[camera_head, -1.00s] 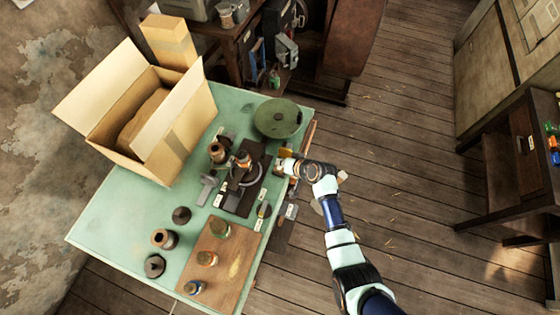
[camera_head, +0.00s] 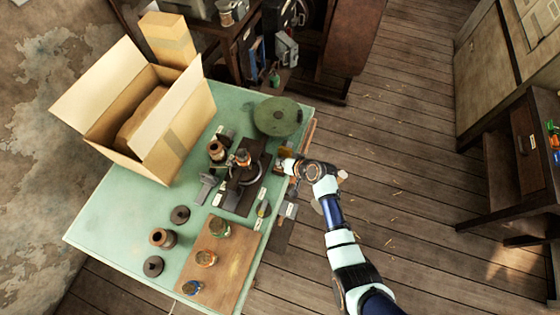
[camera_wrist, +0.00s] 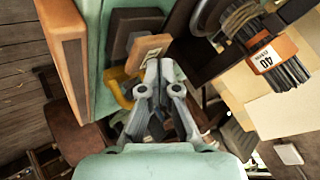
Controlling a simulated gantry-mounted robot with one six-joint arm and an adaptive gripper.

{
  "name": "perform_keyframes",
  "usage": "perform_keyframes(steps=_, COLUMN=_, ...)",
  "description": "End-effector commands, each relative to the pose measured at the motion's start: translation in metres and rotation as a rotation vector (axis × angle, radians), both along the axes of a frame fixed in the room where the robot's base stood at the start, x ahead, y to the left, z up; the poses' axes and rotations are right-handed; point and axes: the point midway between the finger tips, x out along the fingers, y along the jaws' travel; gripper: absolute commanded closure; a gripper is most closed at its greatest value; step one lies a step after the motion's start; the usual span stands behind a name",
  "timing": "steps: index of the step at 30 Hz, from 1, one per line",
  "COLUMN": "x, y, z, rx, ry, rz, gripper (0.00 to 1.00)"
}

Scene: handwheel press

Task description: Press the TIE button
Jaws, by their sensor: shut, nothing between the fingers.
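My gripper (camera_wrist: 165,72) shows in the wrist view with its two fingers together and nothing between them. The fingertips are just below a small tan block (camera_wrist: 147,50); I cannot tell whether they touch it. A yellow-orange part (camera_wrist: 117,88) lies left of the fingers. In the head view my gripper (camera_head: 283,163) is at the right edge of the green table (camera_head: 130,215), right of the dark press base (camera_head: 232,198). Several small white labels lie near the press, too small to read. I cannot make out which part is the TIE button; it may be hidden by my gripper.
A green disc (camera_head: 278,116) sits at the table's far corner. An open cardboard box (camera_head: 185,125) stands at the back left. A wooden board (camera_head: 225,265) carries several small jars. A bundle with an orange band marked 40 (camera_wrist: 268,58) is right of my fingers in the wrist view.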

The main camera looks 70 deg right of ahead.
Motion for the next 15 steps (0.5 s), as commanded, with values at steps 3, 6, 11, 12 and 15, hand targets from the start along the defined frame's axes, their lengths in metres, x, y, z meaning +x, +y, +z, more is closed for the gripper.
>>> perform_keyframes(steps=3, x=-0.0001, y=0.0002, z=-0.0024, rx=0.001, ry=0.0, rz=0.001, gripper=1.0)
perform_keyframes(steps=6, x=0.0, y=0.0002, z=-0.0037, rx=0.001, ry=0.0, rz=0.001, gripper=1.0)
perform_keyframes(steps=11, x=-0.0001, y=0.0003, z=-0.0056, rx=0.001, ry=0.0, rz=0.001, gripper=1.0)
perform_keyframes(steps=12, x=-0.0001, y=0.0003, z=-0.0062, rx=0.001, ry=0.0, rz=0.001, gripper=1.0)
perform_keyframes(steps=15, x=-0.0001, y=0.0004, z=-0.0074, rx=0.001, ry=0.0, rz=0.001, gripper=1.0)
